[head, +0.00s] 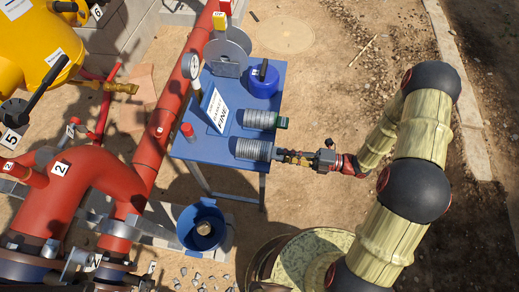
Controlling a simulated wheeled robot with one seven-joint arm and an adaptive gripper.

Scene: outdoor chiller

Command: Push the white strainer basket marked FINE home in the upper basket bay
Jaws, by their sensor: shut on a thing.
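Two grey-white ribbed cylindrical baskets lie side by side on the blue table (190,150). The farther basket (259,118) has a green right end. The nearer basket (252,149) lies level, with its right end at my gripper (279,155). My gripper comes from the right and is shut on that end, hiding its colour and any mark. A white sign (216,108) reading FINE stands left of the baskets. I cannot make out an upper basket bay for certain.
A blue round container (263,80) stands at the table's back right, and a grey plate (227,52) at its back. Red pipework (95,175) fills the left. A blue bucket (203,213) stands on the ground in front. Open dirt lies right of the table.

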